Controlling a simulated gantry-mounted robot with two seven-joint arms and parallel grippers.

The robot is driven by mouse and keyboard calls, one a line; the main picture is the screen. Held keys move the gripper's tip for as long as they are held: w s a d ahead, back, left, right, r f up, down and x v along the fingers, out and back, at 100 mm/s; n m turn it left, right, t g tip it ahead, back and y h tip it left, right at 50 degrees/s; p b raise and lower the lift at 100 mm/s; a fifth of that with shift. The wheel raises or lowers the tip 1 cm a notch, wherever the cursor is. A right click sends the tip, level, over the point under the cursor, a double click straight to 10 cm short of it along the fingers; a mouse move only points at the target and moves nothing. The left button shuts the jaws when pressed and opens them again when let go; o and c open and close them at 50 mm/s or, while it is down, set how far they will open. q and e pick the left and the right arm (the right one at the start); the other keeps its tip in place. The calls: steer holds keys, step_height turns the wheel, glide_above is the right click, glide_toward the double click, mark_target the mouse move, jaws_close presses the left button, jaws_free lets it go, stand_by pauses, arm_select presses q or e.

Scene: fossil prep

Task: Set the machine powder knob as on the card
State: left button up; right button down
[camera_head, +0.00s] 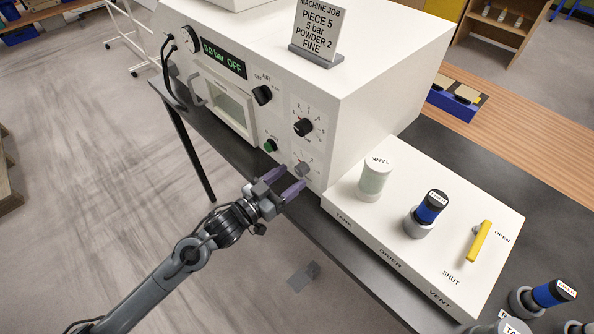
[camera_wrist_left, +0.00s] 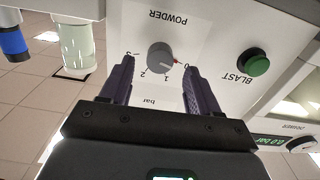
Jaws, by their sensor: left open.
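The grey powder knob (camera_head: 303,169) is low on the front of the white machine. In the left wrist view the powder knob (camera_wrist_left: 160,57) has a red pointer mark turned towards 0, on a scale from 0 to 3. The card (camera_head: 318,30) on top of the machine reads piece 5, 5 bar, powder 2, fine. My left gripper (camera_head: 286,182) is open in front of the knob. In the wrist view the two fingers (camera_wrist_left: 157,68) lie on either side of the knob, with gaps; contact does not show. My right gripper is not in view.
A green blast button (camera_head: 270,146) is beside the powder knob. A black bar knob (camera_head: 304,127) and an air knob (camera_head: 262,95) are above. The display (camera_head: 223,59) reads 0.0 bar OFF. A white box with a yellow lever (camera_head: 479,242) stands to the right.

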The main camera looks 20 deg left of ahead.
mark_target(298, 172)
arm_select(q)
steer(key=shift+x, duration=1.8)
steer(key=c, duration=1)
steer(key=shift+c, duration=0.2)
